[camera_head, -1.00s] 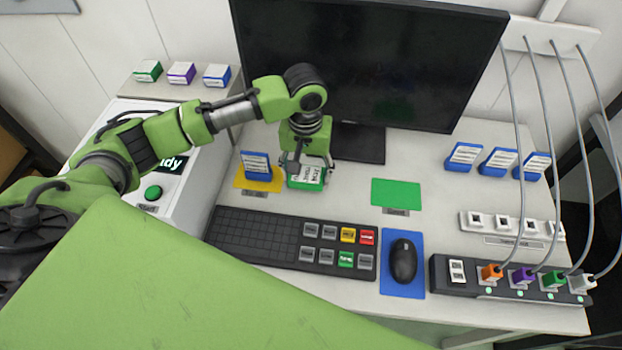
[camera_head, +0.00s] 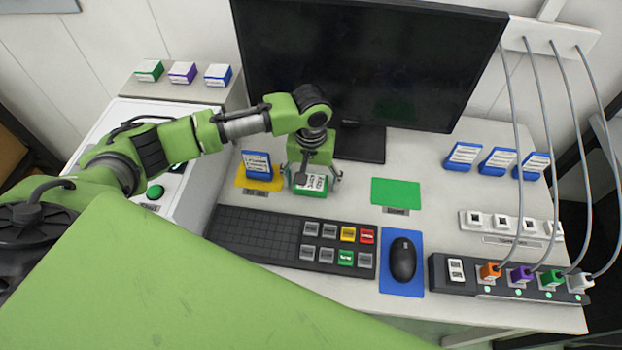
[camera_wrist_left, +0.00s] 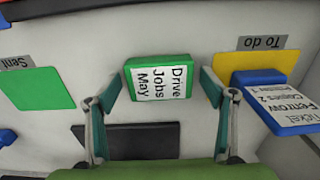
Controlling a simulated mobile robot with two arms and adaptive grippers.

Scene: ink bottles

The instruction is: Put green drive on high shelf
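The green drive (camera_head: 314,184), with a white label reading "Drive Jobs May", lies on the desk under my left gripper (camera_head: 315,178). In the left wrist view the drive (camera_wrist_left: 158,78) sits between the tips of my left gripper (camera_wrist_left: 162,84). The fingers are spread. The left-hand fingertip is close to the drive's edge, and a small gap shows at the right-hand one. A raised ledge (camera_head: 143,88) at the back left carries a green, a purple and a blue block. I cannot tell whether this is the high shelf. My right gripper is not in view.
A blue ticket block (camera_head: 257,163) stands on the yellow "To do" mat (camera_head: 243,183), just left of the drive. The green "Sent" mat (camera_head: 396,192) is bare. The monitor (camera_head: 370,65) rises behind, and the keyboard (camera_head: 250,232) lies in front. Cables hang at the right.

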